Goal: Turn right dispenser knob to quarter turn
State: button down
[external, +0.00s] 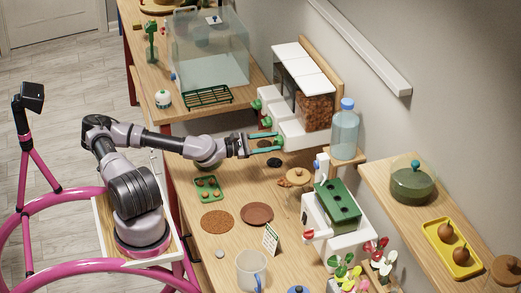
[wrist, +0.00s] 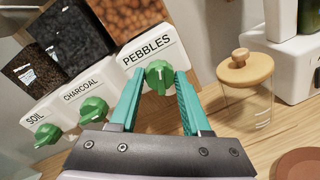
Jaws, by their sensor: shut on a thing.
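The dispenser (external: 305,133) has three green knobs on its white front. In the wrist view the right knob (wrist: 159,75) sits under the PEBBLES label. My gripper (wrist: 163,82) has its teal fingers on either side of this knob and is shut on it. The knob's raised grip looks roughly upright in the wrist picture, with a pale mark on its lower part. The charcoal knob (wrist: 93,110) and the soil knob (wrist: 47,134) are to the left, clear of the fingers. In the external view my gripper (external: 266,143) reaches the dispenser's near end.
A glass jar with a wooden lid (wrist: 245,68) stands just right of the fingers. A glass tank (external: 210,55) and a green rack (external: 208,96) are on the left. A water bottle (external: 345,130) stands at right. Brown saucers (external: 257,214) lie on the bench in front.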

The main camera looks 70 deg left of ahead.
jog(key=m, duration=0.6)
jog(key=m+y, duration=0.1)
jog(key=m, duration=0.5)
jog(key=shift+d+f, duration=0.15)
jog(key=shift+f, duration=0.05)
jog(key=shift+m, duration=0.4)
jog(key=shift+c, duration=1.8)
grip_release()
jog(key=s, duration=1)
jog(key=shift+s+r, duration=0.4)
jog(key=shift+r, duration=0.05)
